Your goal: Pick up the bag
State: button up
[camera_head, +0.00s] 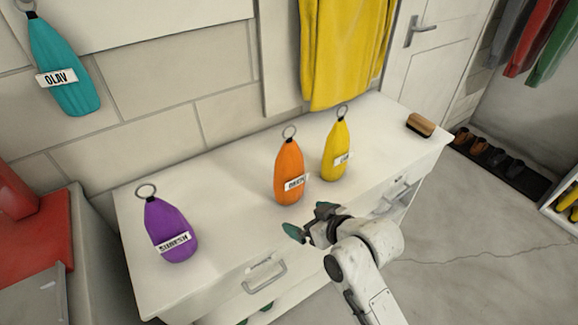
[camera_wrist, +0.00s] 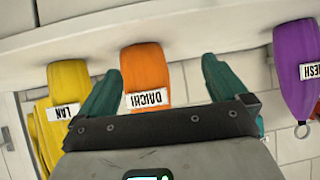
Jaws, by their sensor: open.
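An orange bag (camera_head: 289,170) labelled DAICHI stands on the white cabinet top. A yellow bag (camera_head: 336,152) labelled LAN stands to its right, and a purple bag (camera_head: 170,228) stands to its left. Each has a ring on top. A teal bag (camera_head: 64,70) labelled OLAV hangs on the wall. My gripper (camera_head: 308,221) is open and empty, in front of the orange bag near the cabinet's front edge. In the upside-down wrist view, the orange bag (camera_wrist: 146,72) shows between the green fingers, beyond them; its ring end is hidden by the gripper body.
The white cabinet (camera_head: 232,222) has drawers with handles on its front. A brush (camera_head: 420,124) lies at its far right end. A yellow garment (camera_head: 343,50) hangs behind the bags. A red object (camera_head: 35,215) is at left. Clear floor lies at right.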

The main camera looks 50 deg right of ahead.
jog(key=t+h+p, duration=0.2)
jog(key=p, duration=0.1)
send_near(290, 169)
notch_tip(290, 169, down, 3)
jog(key=w+d, duration=0.1)
jog(key=d, duration=0.1)
jog(key=shift+m, duration=0.4)
jog(key=p+x, duration=0.1)
jog(key=x, duration=1)
jog(key=shift+w, duration=0.1)
jog(key=shift+r, duration=0.15)
jog(key=c, duration=1.5)
